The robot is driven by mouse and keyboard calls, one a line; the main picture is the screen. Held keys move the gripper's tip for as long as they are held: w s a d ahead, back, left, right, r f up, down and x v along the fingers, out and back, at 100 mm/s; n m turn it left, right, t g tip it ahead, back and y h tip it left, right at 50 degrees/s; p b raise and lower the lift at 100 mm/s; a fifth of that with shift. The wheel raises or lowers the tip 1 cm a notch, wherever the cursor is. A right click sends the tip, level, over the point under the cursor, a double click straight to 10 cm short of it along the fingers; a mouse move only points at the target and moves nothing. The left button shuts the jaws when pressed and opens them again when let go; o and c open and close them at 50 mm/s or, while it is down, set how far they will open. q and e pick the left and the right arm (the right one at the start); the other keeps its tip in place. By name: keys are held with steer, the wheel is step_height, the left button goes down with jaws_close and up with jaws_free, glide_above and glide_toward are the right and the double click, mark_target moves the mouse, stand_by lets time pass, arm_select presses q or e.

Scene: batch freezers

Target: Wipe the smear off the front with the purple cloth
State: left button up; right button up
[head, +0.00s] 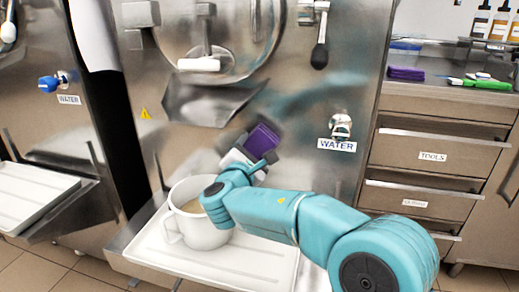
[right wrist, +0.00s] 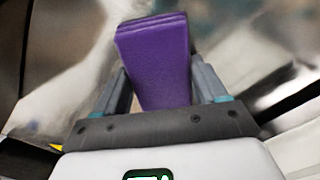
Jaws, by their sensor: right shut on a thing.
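The purple cloth (head: 263,140) is a folded pad held in front of the steel freezer front (head: 300,105). My right gripper (head: 249,156) is shut on it, above and behind the white jug. In the right wrist view the cloth (right wrist: 155,60) stands out between the two fingers of the gripper (right wrist: 162,88). The steel behind it is blurred, and I cannot tell whether the cloth touches it. My left gripper is not in view.
A white jug (head: 202,236) with beige contents stands on a white tray (head: 265,262) below my right gripper. A steel spout (head: 205,102) juts out above left. A water tap (head: 340,125) is to the right. More purple cloths (head: 406,73) lie on the right counter.

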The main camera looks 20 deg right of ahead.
mark_target(254, 150)
steer(key=shift+s+a, duration=0.15)
steer(key=shift+s, duration=0.05)
steer(key=b+v, duration=0.2)
steer(key=v, duration=0.2)
steer(key=shift+s+a, duration=0.45)
steer(key=shift+s, duration=0.2)
steer(key=v, duration=0.3)
steer(key=shift+s, duration=0.1)
stand_by(0.7)
